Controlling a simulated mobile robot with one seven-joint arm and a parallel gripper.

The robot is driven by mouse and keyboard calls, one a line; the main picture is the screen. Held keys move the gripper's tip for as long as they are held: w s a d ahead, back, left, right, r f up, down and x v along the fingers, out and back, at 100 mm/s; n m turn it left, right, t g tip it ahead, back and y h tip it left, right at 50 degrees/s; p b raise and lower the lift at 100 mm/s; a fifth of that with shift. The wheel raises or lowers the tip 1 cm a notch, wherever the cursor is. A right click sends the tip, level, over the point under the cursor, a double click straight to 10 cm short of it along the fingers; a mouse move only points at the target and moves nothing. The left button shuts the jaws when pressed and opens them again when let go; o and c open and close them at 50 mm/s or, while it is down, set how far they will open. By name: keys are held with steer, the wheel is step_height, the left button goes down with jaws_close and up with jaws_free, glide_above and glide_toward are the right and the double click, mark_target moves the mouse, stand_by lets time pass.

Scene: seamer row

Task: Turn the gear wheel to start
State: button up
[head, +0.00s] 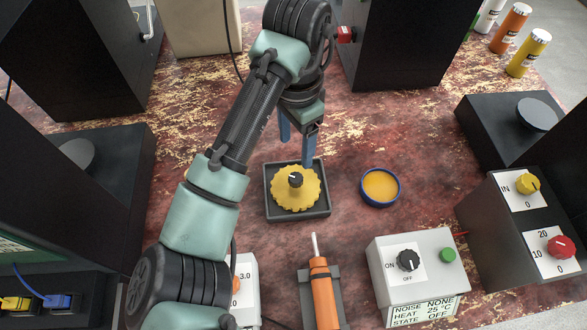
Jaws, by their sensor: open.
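The yellow toothed gear wheel (297,193) with a black centre knob lies in a dark square tray (296,216) in the middle of the table. My gripper (297,150) is open, with its two blue fingers just behind the wheel. The right finger reaches down close to the back edge of the tray; I cannot tell whether it touches. In front right, a grey control box (418,262) has a black ON/OFF knob (408,261), a green button (448,255) and a display reading STATE OFF.
A blue-rimmed dish with yellow contents (380,187) sits right of the tray. An orange tool in a stand (321,290) stands in front. A box with yellow and red knobs (530,225) is at right. Dark machines line both sides. Bottles (528,52) stand at back right.

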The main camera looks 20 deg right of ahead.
mark_target(296, 178)
step_height(296, 178, down, 11)
steer(key=shift+d+b, duration=0.1)
steer(key=shift+b, duration=0.8)
jaws_close()
